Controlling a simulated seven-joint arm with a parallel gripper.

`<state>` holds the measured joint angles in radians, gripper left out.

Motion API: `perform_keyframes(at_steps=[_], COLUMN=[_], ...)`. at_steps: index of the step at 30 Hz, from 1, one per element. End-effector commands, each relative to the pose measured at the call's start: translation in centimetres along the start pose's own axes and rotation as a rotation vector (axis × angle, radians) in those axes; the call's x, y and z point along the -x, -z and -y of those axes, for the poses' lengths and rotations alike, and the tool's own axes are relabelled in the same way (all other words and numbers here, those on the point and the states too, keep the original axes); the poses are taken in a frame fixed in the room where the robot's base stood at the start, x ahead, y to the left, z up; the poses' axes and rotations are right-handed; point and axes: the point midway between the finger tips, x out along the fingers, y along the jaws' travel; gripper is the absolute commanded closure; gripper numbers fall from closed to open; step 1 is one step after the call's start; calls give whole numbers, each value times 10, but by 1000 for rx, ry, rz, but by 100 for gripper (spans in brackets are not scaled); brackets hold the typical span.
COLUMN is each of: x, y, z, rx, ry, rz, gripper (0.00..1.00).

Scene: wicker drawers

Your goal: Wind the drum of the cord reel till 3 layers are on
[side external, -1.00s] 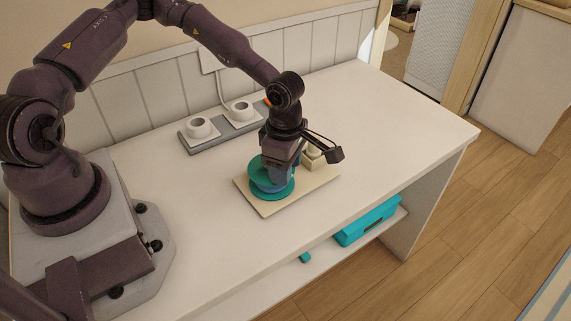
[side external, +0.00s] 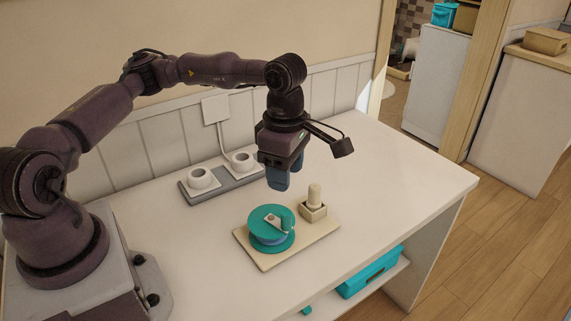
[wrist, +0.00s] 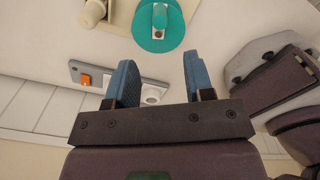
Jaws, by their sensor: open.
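How many layers are on cannot be told. The drum stands on a cream board (side external: 257,259), and its teal top with the crank also shows in the wrist view (wrist: 148,41). A cream peg in a small square block (side external: 313,207) stands at the board's right end. My gripper (side external: 277,184) is raised above and behind the reel, blue fingers pointing down. In the wrist view its fingers (wrist: 158,70) are apart with nothing between them.
A grey strip (side external: 222,187) with two white round fittings lies along the wall behind the reel. It has an orange switch (wrist: 85,80). The white tabletop (side external: 385,185) is clear to the right. A teal box (side external: 370,272) sits on the shelf below.

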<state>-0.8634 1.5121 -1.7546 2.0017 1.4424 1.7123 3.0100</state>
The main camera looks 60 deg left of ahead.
Motion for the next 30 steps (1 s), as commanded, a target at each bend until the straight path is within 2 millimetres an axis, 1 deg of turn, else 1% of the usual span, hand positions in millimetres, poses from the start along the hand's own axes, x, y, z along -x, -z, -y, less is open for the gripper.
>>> perform_keyframes(at_steps=[4,14,17,19,20,22,24,26,28,29,30], x=[8,9,11,10,8,-5,-22,-36,-49,-54,-60], y=[0,-2,-12,-24,-29,-38,-40,-37,-30,-25,-19], z=[0,1,10,21,27,44,63,77,90,94,99], rx=[0,-5,-44,-100,-129,-207,-281,-299,-224,-167,-71], ry=[-1,0,-8,-32,-46,-82,-100,-110,-139,-159,-193], rz=[1,0,-2,-29,-55,-150,-275,-374,-480,-522,-572], gripper=[52,52,52,52,52,52,52,52,52,52,52])
